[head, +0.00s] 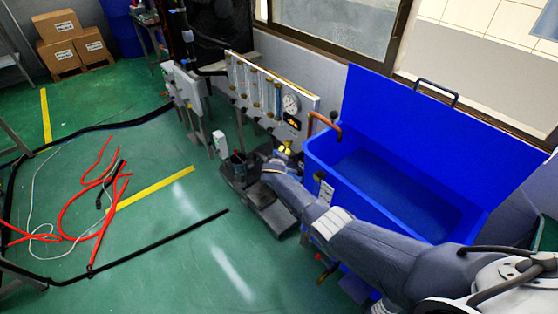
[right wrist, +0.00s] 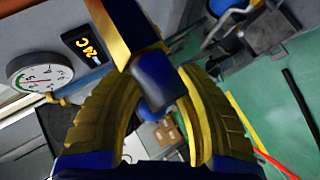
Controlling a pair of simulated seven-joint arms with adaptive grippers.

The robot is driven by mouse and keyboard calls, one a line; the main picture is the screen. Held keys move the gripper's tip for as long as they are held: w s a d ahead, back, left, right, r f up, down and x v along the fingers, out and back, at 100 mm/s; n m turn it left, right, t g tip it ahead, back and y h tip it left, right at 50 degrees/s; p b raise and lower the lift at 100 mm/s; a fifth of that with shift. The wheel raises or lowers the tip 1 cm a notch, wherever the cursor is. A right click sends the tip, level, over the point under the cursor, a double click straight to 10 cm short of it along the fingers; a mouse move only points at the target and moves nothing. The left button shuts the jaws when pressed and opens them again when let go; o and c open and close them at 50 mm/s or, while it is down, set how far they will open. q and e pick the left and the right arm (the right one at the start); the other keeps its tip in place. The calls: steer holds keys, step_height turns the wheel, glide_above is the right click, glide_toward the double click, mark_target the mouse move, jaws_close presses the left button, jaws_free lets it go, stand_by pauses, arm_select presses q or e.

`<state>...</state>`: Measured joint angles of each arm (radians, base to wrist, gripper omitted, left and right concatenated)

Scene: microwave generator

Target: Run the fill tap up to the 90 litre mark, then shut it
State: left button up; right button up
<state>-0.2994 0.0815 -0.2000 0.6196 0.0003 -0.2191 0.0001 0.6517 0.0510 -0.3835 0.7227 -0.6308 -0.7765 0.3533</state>
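A blue open tank (head: 395,190) stands at the right in the head view with its lid raised. A bent copper pipe (head: 323,122) reaches over its left rim. Its inside is dark blue; I cannot make out a water level or a 90 litre mark. My right gripper (head: 284,151) is in front of the gauge panel, left of the tank. In the right wrist view its curved fingers (right wrist: 150,95) are apart, with a yellow bar with a dark blue end (right wrist: 155,80) between or before them; contact is unclear. The fill tap's handle is not clearly identifiable. My left gripper is out of view.
The panel (head: 262,90) carries clear tubes and a round dial (head: 291,104), also in the right wrist view (right wrist: 40,72). A display (right wrist: 88,48) reads about 24 C. Red hoses (head: 80,210) and black cables lie on the green floor. Boxes (head: 72,45) stand far back.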

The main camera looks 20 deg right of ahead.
steer(key=v, duration=1.1)
steer(key=shift+s+a+r, duration=0.2)
steer(key=shift+s+a, duration=0.05)
stand_by(0.3)
